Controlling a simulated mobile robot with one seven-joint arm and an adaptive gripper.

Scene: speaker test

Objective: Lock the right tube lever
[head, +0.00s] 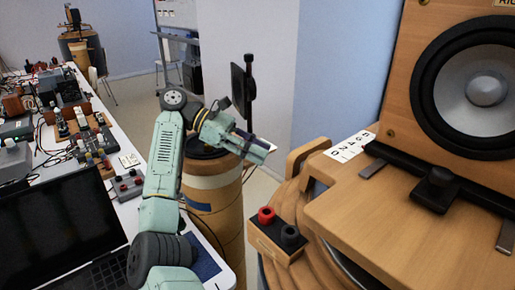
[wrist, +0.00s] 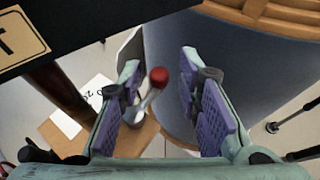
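A lever with a red ball knob (wrist: 158,78) on a short metal rod shows in the wrist view. It leans up and right from a grey base beside a wooden board (wrist: 70,137). My gripper (wrist: 159,60) is open, its two purple-padded fingers apart on either side of the lever. The knob appears between them, with space to the right pad; whether the left pad touches the rod I cannot tell. In the head view my gripper (head: 262,147) is left of the wooden speaker apparatus (head: 385,215). I cannot make out the lever there.
A large blue-grey curved surface (wrist: 260,75) lies beyond the right finger. A box with red and black terminals (head: 277,236) is fixed to the apparatus. A wooden cylinder (head: 215,195) stands behind my arm. A laptop (head: 60,225) and a crowded bench are at left.

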